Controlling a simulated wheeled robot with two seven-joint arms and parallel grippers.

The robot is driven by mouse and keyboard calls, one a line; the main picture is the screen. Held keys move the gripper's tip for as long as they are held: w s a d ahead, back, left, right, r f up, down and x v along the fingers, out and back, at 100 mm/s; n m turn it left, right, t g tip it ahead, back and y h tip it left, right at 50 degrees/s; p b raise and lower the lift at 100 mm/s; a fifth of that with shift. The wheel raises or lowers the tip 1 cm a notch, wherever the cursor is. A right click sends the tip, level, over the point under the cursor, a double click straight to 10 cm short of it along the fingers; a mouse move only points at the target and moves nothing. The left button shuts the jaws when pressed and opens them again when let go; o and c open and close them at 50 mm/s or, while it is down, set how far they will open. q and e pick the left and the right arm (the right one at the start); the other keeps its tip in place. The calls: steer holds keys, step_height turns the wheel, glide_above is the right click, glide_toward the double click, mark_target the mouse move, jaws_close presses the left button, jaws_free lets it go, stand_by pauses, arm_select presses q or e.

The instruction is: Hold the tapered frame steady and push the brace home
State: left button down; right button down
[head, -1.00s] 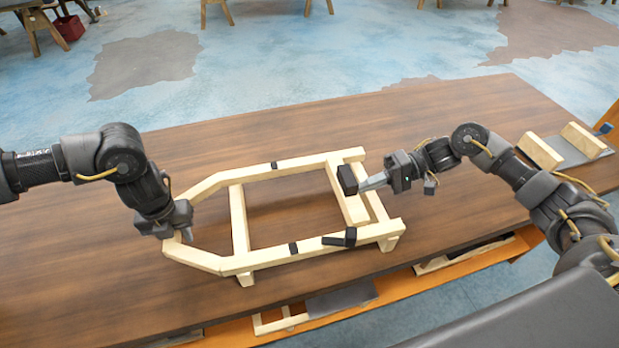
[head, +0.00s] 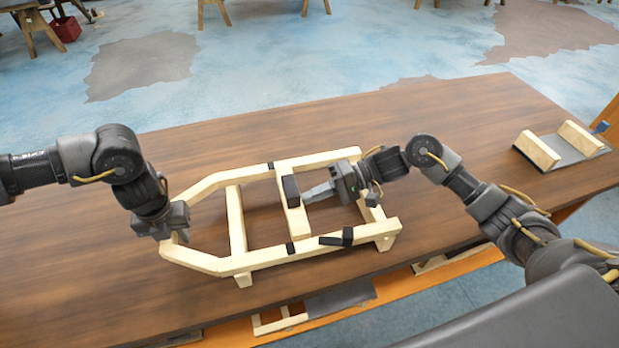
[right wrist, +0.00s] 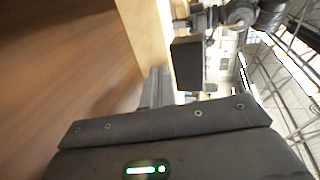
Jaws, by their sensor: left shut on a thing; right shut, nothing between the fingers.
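The tapered wooden frame (head: 208,263) lies on the table, narrow end to the left. My left gripper (head: 174,236) is shut on that narrow end. The brace (head: 298,218) is a pale bar crossing between the long rails, close to the black bands (head: 272,166) on them; I cannot tell whether it touches these. A black block (head: 291,188) is at the brace's middle. My right gripper (head: 308,196) is shut and empty, its fingertips at the block's right side. In the right wrist view the block (right wrist: 187,62) and pale wood show beyond the fingers.
A loose-looking black piece (head: 337,238) sits on the near rail. A grey plate with two wooden blocks (head: 577,140) is at the table's right end. The brown table (head: 440,120) is clear behind the frame. Wooden parts show on a shelf below the near edge.

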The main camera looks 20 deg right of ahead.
arm_select(q)
steer(key=shift+d+r, duration=0.1)
steer(key=shift+d, duration=0.35)
arm_select(e)
steer(key=shift+s+a, duration=0.2)
steer(key=shift+a, duration=0.3)
arm_select(q)
steer(key=shift+a, duration=0.3)
arm_select(e)
steer(key=v, duration=0.4)
steer(key=f+v, duration=0.1)
steer(key=v, duration=0.9)
steer(key=shift+w+d+f, duration=0.1)
steer(key=shift+w+d, duration=0.15)
steer(key=shift+d, duration=0.25)
arm_select(q)
steer(key=c, duration=1)
jaws_free()
steer(key=shift+c, duration=0.2)
step_height(320, 180, up, 12)
steer(key=shift+f, duration=0.1)
